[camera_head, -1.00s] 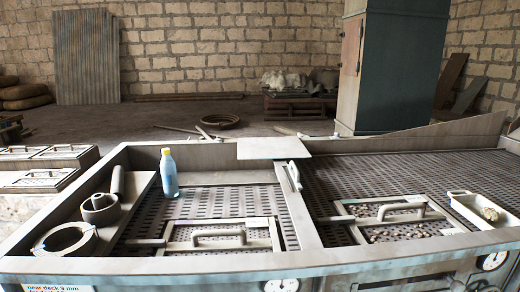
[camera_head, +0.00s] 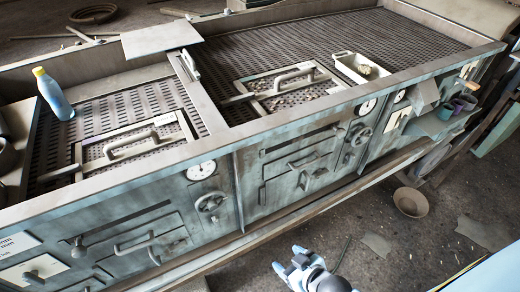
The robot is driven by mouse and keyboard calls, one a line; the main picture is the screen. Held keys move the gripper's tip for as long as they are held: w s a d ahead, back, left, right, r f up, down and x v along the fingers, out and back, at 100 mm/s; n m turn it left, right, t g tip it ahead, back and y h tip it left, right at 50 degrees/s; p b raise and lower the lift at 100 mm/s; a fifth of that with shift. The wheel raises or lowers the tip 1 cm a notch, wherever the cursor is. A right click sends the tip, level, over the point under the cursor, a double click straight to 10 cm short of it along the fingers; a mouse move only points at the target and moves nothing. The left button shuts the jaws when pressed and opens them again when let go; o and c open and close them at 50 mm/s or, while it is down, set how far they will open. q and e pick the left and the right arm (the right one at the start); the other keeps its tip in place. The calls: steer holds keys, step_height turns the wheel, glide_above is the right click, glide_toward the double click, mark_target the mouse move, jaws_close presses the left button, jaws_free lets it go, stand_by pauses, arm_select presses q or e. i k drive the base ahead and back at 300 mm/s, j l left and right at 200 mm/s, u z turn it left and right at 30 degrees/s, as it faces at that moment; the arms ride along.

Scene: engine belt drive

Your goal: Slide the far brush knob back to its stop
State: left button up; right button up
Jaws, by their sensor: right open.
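My right gripper (camera_head: 288,260) shows at the bottom centre of the head view, open and empty, above the floor and clear of the machine's front. Two small knobs show on the front panel of the machine: a rounded knob (camera_head: 78,249) at the left and a dark knob (camera_head: 304,181) on the right section. Another knob (camera_head: 34,275) sits on a white plate at lower left. I cannot tell which of these, if any, is the far brush knob, nor where its stop is. My left gripper is out of view.
Handwheels (camera_head: 210,204) and round gauges (camera_head: 201,170) stick out from the front. A ledge (camera_head: 310,208) runs along its lower edge. A bottle (camera_head: 54,94) and a white tray (camera_head: 359,68) stand on top. A bowl (camera_head: 411,202) lies on the floor at right.

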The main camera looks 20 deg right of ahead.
mark_target(341, 132)
steer(key=z, duration=1.4)
